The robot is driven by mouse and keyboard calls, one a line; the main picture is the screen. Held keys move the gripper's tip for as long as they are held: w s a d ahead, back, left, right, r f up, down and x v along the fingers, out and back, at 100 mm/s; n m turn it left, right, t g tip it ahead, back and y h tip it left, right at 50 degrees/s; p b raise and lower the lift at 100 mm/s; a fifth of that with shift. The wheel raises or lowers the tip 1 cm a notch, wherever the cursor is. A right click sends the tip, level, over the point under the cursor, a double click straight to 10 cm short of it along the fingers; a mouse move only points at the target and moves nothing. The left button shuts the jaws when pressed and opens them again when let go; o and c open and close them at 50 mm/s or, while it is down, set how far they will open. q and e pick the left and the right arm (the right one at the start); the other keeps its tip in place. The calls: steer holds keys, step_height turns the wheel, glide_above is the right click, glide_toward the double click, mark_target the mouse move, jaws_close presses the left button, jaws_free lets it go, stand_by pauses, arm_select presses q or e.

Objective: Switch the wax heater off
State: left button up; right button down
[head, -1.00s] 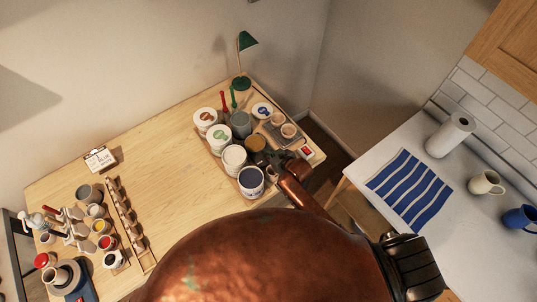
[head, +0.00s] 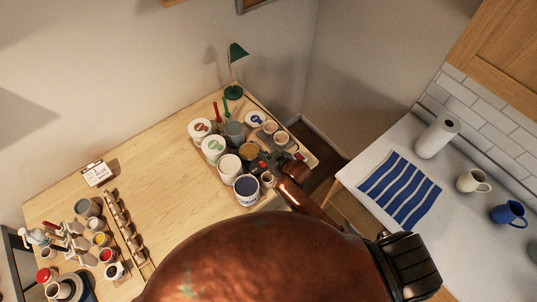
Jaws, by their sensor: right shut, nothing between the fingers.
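A low grey unit (head: 264,139) at the right end of the workbench looks like the wax heater, though I cannot be sure. Two small round pots (head: 281,138) sit at it. A small dark red patch (head: 300,156) shows just right of my right gripper; it may be a switch, but its position is too small to read. My right gripper (head: 268,163) is shut and empty, low over the front of this cluster, beside a dark yellow-topped jar (head: 249,150). My copper-coloured arm hides part of the bench edge. My left gripper is out of view.
White tubs (head: 247,188) and a grey cup with brushes (head: 234,133) crowd left of the gripper. A green lamp (head: 234,92) stands behind. The bench middle (head: 165,175) is clear. A white counter with a striped cloth (head: 400,191) lies right, across a gap.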

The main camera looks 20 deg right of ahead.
steer(key=r+v, duration=0.1)
steer(key=v, duration=0.5)
steer(key=shift+w+r+b, duration=0.2)
steer(key=shift+w+b, duration=0.1)
steer(key=shift+b, duration=0.05)
steer(key=s+d+f+m+g+h, duration=0.25)
steer(key=s+d, duration=0.65)
steer(key=s, duration=0.5)
steer(key=s+d+f+m+g+h, duration=0.1)
steer(key=s+d+m+g+h, duration=0.15)
steer(key=s+d, duration=1)
steer(key=s+a+f+g+b, duration=0.15)
steer(key=f+b, duration=0.25)
steer(key=f, duration=1)
steer(key=s+a+f+n+b, duration=0.15)
steer(key=f+b, duration=0.25)
steer(key=f, duration=1)
steer(key=s+a+f+g+b, duration=0.1)
steer(key=s+f+b, duration=0.15)
steer(key=f, duration=1.15)
steer(key=s+f+b, duration=0.5)
steer(key=s+f, duration=0.4)
steer(key=f, duration=0.4)
steer(key=s+f+g+b, duration=0.1)
steer(key=s+f+b, duration=0.3)
steer(key=s+f, duration=0.5)
step_height(320, 180, down, 4)
steer(key=shift+s+f+y+b, duration=0.25)
steer(key=shift+y+b, duration=0.15)
